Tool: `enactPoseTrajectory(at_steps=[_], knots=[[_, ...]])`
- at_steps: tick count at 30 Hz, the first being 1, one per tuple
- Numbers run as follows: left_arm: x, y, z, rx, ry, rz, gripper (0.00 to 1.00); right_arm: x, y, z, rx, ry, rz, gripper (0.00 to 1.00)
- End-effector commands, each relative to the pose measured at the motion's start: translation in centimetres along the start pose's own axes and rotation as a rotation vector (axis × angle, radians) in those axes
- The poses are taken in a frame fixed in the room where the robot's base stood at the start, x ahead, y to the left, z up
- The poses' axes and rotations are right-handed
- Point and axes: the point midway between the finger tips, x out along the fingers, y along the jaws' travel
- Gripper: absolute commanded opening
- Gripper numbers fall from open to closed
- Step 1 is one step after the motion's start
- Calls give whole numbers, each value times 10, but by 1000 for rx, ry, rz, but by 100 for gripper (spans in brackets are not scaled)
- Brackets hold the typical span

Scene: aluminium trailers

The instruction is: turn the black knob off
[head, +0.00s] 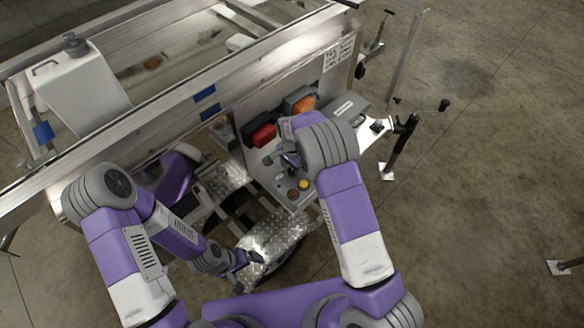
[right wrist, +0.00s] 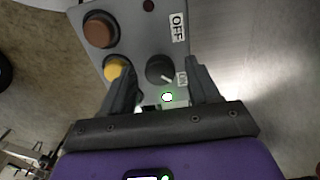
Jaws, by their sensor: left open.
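The black knob (right wrist: 160,69) sits on a grey control panel (right wrist: 140,25) in the right wrist view. Its white mark points towards the ON label (right wrist: 182,79); the OFF label (right wrist: 177,27) is further up the panel. My right gripper (right wrist: 158,75) is open, with one finger on each side of the knob; I cannot tell whether they touch it. In the head view my right gripper (head: 291,160) is over the panel (head: 284,196), partly hidden by my arm. My left gripper (head: 250,258) is open and empty above the metal tread plate.
A yellow button (right wrist: 117,68) and a brown button (right wrist: 101,29) are beside the knob. A green-white lamp (right wrist: 167,97) glows close to it. The aluminium trailer (head: 190,110) fills the left, with a white tank (head: 80,85). Red (head: 263,135) and orange (head: 303,104) parts stand behind the panel.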

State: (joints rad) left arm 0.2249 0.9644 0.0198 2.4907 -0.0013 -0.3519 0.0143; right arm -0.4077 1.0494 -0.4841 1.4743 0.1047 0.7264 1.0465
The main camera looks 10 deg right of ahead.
Motion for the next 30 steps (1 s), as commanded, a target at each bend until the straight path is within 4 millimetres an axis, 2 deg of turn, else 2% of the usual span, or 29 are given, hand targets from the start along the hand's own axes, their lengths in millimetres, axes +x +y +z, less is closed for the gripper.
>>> enactPoseTrajectory(at_steps=[1,9,11,20,30], knots=[[0,0,0,0,0,0,100,0,0,0,0,0,0,53],[0,0,0,0,0,0,100,0,0,0,0,0,0,12],[0,0,0,0,0,0,100,0,0,0,0,0,0,5],[0,0,0,0,0,0,100,0,0,0,-43,0,0,5],[1,0,0,0,0,0,100,0,0,0,-270,0,0,5]])
